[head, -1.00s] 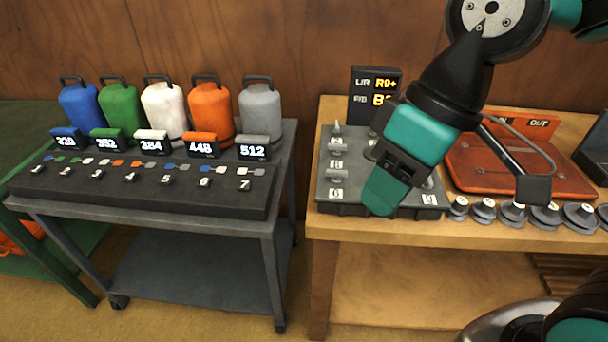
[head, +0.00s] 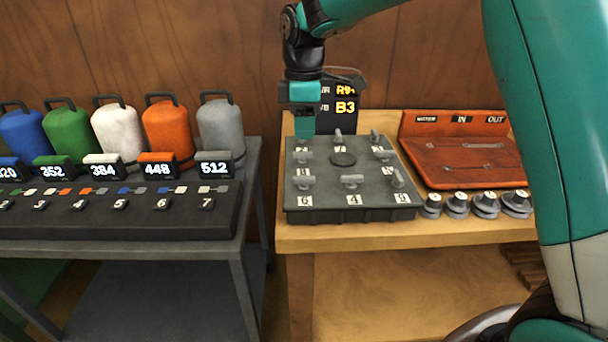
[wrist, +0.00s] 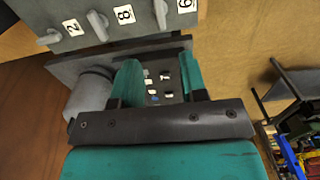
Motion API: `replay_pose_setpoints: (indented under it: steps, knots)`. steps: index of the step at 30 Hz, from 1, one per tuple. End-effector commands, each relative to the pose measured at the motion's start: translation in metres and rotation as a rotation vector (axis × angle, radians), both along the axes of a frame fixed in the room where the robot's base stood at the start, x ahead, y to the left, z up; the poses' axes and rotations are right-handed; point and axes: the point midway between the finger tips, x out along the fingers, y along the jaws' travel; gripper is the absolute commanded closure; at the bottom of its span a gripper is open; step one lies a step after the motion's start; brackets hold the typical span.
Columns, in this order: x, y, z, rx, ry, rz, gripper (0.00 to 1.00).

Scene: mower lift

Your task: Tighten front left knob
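The dark grey plate (head: 342,206) lies on the wooden bench with several grey knobs on it. The front left knob (head: 304,182), above label 6, stands at its near left corner; in the wrist view a knob by label 6 (wrist: 160,12) is cut by the top edge. My gripper (head: 304,128) points down by the plate's back left corner, apart from the front left knob. In the wrist view my gripper (wrist: 160,75) has its two teal fingers spread with nothing held between them. The fingers hide part of the back left corner.
A display (head: 345,100) behind the plate reads R9 with an unclear sign, and B3. An orange tray (head: 460,165) and several grey round pieces (head: 457,204) are to the right. The dark cart (head: 120,225) with canisters stands left, across a narrow gap.

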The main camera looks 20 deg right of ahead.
Motion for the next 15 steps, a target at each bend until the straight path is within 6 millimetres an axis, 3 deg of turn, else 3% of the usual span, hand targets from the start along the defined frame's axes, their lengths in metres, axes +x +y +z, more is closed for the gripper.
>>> replay_pose_setpoints:
  steps: [9, 15]
  knots:
    - [-0.001, 0.000, -0.074, 0.000, 0.003, 0.000, 0.61]
    - [-0.001, 0.000, -0.107, 0.000, 0.001, -0.001, 0.61]
